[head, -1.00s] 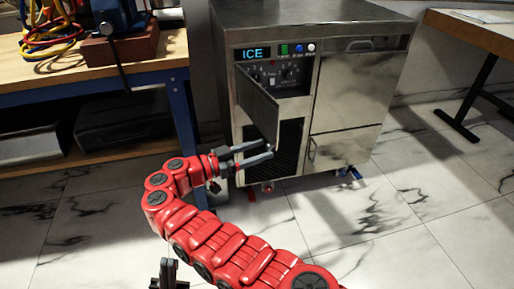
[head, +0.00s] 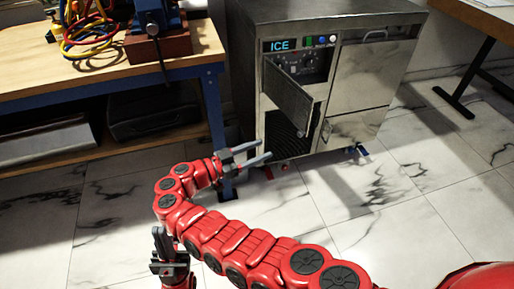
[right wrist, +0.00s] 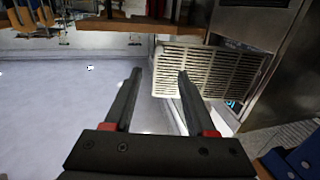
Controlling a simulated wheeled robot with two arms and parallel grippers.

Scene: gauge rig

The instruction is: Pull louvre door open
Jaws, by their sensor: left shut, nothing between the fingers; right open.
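The louvre door (head: 288,92) is a dark panel standing ajar on the left front of the steel ice machine. In the right wrist view its slatted face (right wrist: 205,75) looks pale and lies beyond the right-hand finger. My right gripper (head: 265,150) is open with nothing between its fingers, below and left of the door in the head view. In the right wrist view its fingers (right wrist: 159,72) look apart from the door, though one fingertip overlaps the slats in the picture. My left gripper (head: 163,240) is shut and empty, low in the head view, far from the door.
Another table (head: 487,22) stands right. The marble floor (head: 400,220) in front is clear.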

